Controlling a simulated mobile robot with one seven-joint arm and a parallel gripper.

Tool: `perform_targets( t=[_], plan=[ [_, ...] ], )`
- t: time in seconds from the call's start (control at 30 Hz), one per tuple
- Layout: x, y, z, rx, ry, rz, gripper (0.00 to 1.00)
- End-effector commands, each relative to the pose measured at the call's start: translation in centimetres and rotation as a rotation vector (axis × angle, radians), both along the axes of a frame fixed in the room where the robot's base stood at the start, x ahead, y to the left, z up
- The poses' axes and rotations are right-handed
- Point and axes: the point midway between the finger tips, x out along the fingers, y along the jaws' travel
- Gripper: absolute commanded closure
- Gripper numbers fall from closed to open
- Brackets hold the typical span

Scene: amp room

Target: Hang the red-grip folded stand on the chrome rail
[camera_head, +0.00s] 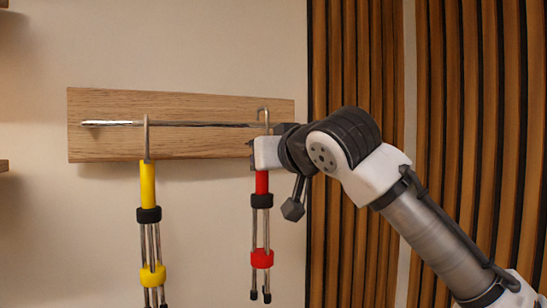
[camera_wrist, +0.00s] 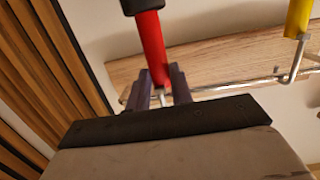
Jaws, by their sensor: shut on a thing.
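The red-grip folded stand (camera_head: 262,183) hangs upright below my gripper (camera_head: 252,154), near the right end of the chrome rail (camera_head: 200,124). Its hook shows above my gripper, up at the rail. I cannot tell whether the hook bears on the rail or is only held at it. In the wrist view my gripper (camera_wrist: 160,88) is shut on the stand at the hook end of its red grip (camera_wrist: 150,45). The rail also shows in the wrist view (camera_wrist: 235,83), behind the fingers. The fingers themselves are mostly hidden in the head view.
A yellow-grip folded stand (camera_head: 148,185) hangs from the rail left of the red one, with a clear gap between them. The rail is fixed on a wooden board (camera_head: 100,148) on the wall. Vertical wooden slats (camera_head: 330,60) stand to the right, behind my arm.

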Motion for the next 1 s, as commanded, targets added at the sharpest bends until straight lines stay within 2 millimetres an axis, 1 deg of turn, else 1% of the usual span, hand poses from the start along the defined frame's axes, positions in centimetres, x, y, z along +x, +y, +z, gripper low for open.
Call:
perform_targets(
  t=[0.63,0.73,1.0],
  plan=[
    [4.6,1.9,0.1,0.001,0.000,-0.001,1.00],
    [4.6,1.9,-1.0,0.003,-0.001,0.000,1.00],
    [4.5,1.9,-2.2,0.002,-0.001,0.001,1.00]
  ],
)
